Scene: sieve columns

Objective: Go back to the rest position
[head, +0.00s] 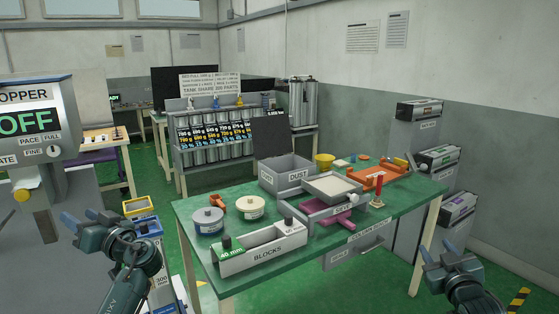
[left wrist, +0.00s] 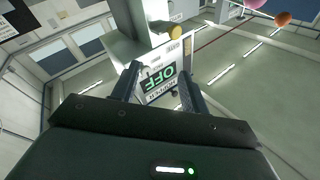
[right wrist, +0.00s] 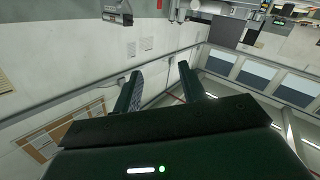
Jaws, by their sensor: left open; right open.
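My left gripper (head: 92,222) is open and empty at the left of the head view, in front of the hopper and left of the green table. In the left wrist view its two fingers (left wrist: 160,85) stand apart, with the hopper's OFF display seen between them. My right gripper (head: 446,259) is open and empty at the lower right, right of the table. Neither gripper touches anything that I can see.
Grey cabinets (head: 415,140) line the right wall.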

